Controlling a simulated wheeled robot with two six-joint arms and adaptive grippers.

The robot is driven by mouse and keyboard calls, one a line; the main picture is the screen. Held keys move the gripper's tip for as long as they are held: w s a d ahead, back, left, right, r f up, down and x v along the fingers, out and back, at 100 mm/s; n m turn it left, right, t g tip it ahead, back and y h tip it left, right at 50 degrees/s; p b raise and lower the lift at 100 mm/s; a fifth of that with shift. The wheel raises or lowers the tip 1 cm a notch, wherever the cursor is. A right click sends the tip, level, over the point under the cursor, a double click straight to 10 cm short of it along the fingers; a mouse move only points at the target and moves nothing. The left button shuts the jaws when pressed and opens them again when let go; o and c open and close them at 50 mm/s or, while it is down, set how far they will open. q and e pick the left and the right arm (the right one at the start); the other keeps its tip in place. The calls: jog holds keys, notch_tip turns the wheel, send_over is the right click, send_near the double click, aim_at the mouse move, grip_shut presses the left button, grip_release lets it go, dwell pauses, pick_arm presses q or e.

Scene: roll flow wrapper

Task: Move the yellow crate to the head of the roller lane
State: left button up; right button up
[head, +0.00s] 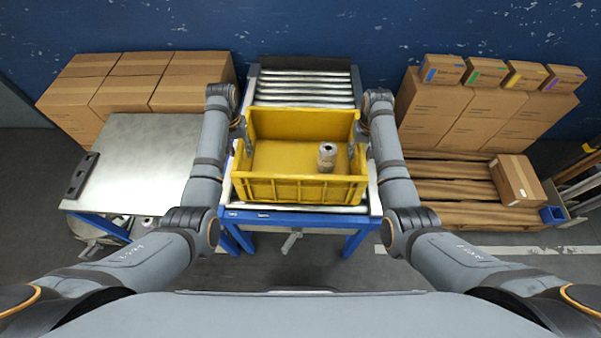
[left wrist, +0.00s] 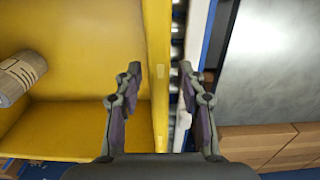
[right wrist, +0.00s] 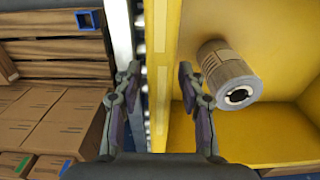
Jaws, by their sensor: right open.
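The yellow crate (head: 300,190) sits upright on the near part of the roller lane (head: 304,88), with bare rollers behind it. A wrapped roll (head: 327,157) stands inside, right of centre; it also shows in the left wrist view (left wrist: 20,78) and the right wrist view (right wrist: 228,75). My left gripper (head: 241,136) is open at the crate's left wall; in the left wrist view its fingers (left wrist: 159,78) straddle the wall (left wrist: 158,40) with gaps. My right gripper (head: 358,137) is open at the right wall; its fingers (right wrist: 158,78) straddle that wall (right wrist: 162,35) without visibly gripping it.
A metal-topped table (head: 140,160) stands left of the lane, with cardboard boxes (head: 135,82) behind it. Right of the lane are pallets (head: 450,190) with stacked boxes (head: 470,110) and a single box (head: 518,180). The lane's far rollers are clear up to a dark end plate.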

pick_arm(q)
notch_tip(320, 180, up, 8)
jog(key=shift+r, duration=0.15)
pick_arm(e)
notch_tip(320, 180, up, 12)
dwell(0.4)
dwell(0.5)
